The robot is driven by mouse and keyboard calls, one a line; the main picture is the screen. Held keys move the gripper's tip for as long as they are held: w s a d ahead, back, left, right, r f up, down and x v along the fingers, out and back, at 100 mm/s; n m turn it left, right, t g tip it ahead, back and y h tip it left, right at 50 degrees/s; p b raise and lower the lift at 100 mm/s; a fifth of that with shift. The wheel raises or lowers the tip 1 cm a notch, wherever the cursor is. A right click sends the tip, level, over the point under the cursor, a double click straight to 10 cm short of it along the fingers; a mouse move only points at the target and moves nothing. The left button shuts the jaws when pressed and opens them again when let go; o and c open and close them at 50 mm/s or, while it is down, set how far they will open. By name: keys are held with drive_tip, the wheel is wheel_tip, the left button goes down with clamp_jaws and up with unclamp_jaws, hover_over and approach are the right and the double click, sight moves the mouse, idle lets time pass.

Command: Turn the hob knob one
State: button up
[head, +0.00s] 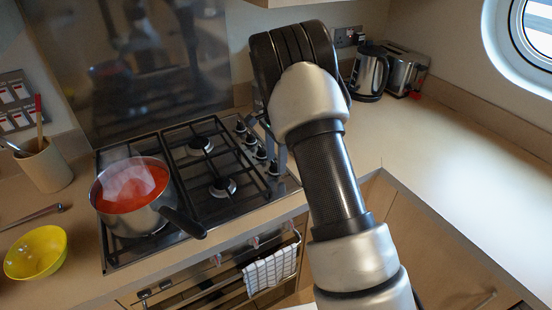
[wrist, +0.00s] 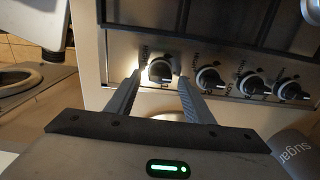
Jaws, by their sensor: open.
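The hob (head: 205,165) is a steel plate with black grates and a row of several black knobs along its right side. In the wrist view my gripper (wrist: 159,82) is open, its two grey fingers pointing at the leftmost knob (wrist: 160,70). That knob shows between the fingertips, with a gap visible on each side; I cannot tell whether the fingers reach around it. The other knobs (wrist: 210,79) run off to the right, clear of the fingers. In the head view my arm partly covers my gripper, and its fingers (head: 275,145) show beside the knob row.
A pan of red soup (head: 135,190) stands on the hob's left, its handle pointing to the front right. A kettle (head: 369,72) and a toaster (head: 404,68) stand at the back right. The right counter is clear.

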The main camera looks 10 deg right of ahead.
sight(276, 163)
wheel_tip(276, 163, up, 18)
drive_tip(key=shift+f, duration=0.25)
idle(0.4)
drive_tip(key=s+r+n+t+p, duration=0.25)
drive_tip(key=s+r+n, duration=0.45)
drive_tip(key=s+r, duration=0.8)
drive_tip(key=s+f+n+t, duration=0.1)
drive_tip(key=s+f+n, duration=0.1)
drive_tip(key=s, duration=0.7)
drive_tip(key=s+f+n+t+p, duration=0.1)
drive_tip(key=s+n, duration=0.4)
drive_tip(key=s, duration=0.5)
drive_tip(key=shift+a+f+n+t, duration=0.3)
drive_tip(key=shift+a+f+t, duration=0.1)
drive_tip(key=shift+f+t, duration=0.2)
